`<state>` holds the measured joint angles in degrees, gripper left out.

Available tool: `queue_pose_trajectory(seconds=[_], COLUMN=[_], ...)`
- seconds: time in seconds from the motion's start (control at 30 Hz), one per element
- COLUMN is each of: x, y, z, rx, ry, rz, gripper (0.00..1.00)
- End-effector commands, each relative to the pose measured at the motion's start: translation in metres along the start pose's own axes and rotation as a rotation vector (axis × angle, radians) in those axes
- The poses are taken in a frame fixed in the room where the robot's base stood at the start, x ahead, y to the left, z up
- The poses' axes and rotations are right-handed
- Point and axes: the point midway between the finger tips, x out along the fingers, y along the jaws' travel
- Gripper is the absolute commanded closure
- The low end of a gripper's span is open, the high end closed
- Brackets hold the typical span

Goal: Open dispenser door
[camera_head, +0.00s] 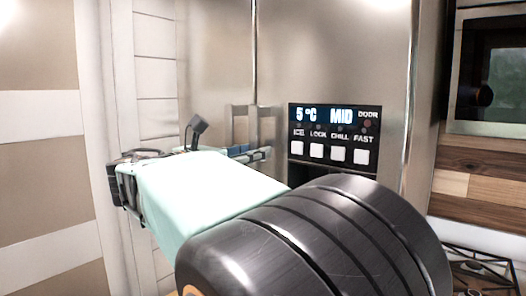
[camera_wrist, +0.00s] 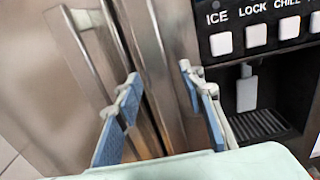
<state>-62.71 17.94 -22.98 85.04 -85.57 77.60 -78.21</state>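The steel dispenser door (camera_head: 330,50) is the right-hand fridge door and looks shut against the left door (camera_head: 215,55) at a vertical seam. It carries the control panel (camera_head: 335,115), reading 5 °C and MID. Two metal handles flank the seam in the head view, the right one (camera_head: 268,122) partly hidden by my gripper (camera_head: 252,153). In the wrist view, my gripper (camera_wrist: 159,73) is open, its blue-padded fingers apart. A vertical metal strip shows between them. I cannot tell whether it is the right handle or whether a finger touches it.
The dispenser recess (camera_wrist: 265,110), with a lever and drip grate, lies right of my gripper. The left handle (camera_wrist: 88,55) stands close on the left. White panelling (camera_head: 157,60) is left of the fridge, and a wood-backed counter area (camera_head: 480,185) is on the right.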

Motion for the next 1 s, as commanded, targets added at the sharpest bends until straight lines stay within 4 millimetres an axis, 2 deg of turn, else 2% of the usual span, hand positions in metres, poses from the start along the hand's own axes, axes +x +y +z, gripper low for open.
queue_pose_trajectory(seconds=[0.13, 0.4, 0.73, 1.0], x=[0.0092, 0.0106, 0.0104, 0.0104], y=[0.0001, 0.0000, 0.0000, 0.0000], z=[0.0001, -0.0001, -0.0001, -0.0001], rx=[0.000, 0.001, 0.001, 0.001], ry=[0.000, 0.001, 0.001, 0.001], rz=[0.001, 0.001, 0.001, 0.001], gripper=[0.64, 0.64, 0.99, 1.00])
